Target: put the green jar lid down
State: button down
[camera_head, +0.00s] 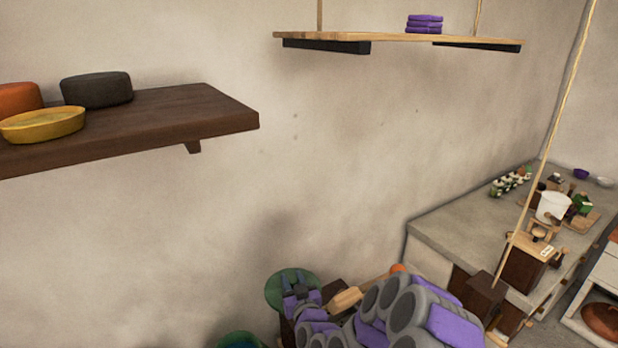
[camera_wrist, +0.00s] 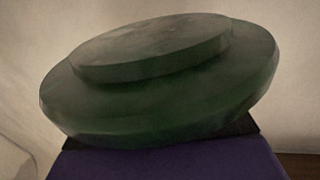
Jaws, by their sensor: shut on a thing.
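The green jar lid (camera_head: 290,278) is at the bottom middle of the head view, at the end of my arm. My gripper (camera_head: 297,290) is shut on it. In the wrist view the lid (camera_wrist: 160,85) fills most of the picture, a dark green disc with a smaller raised disc on top, tilted up to the right. The dark fingers show only as small bits beside the lid's lower edge. My arm hides part of what lies below and behind the lid.
A dark wooden shelf (camera_head: 190,113) at left holds an orange round thing (camera_head: 18,97), a dark grey one (camera_head: 97,90) and a yellow dish (camera_head: 42,125). A hanging shelf (camera_head: 350,38) bears purple pieces (camera_head: 424,24). A cluttered stone counter (camera_head: 445,236) stands at right, a rope before it.

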jog(key=w+d+r+m+t+h, duration=0.1)
jog(key=w+d+r+m+h, duration=0.15)
jog(key=d+r, duration=0.7)
jog(key=w+d+r+m+h, duration=0.2)
jog(key=w+d+r+h, duration=0.15)
jog(key=d+r, duration=0.65)
jog(key=s+f, duration=0.4)
jog(key=f, duration=0.3)
jog(key=s+f, duration=0.4)
jog(key=f, duration=0.4)
jog(key=shift+s+a, duration=0.2)
jog(key=shift+a, duration=0.15)
jog(key=shift+n, duration=0.25)
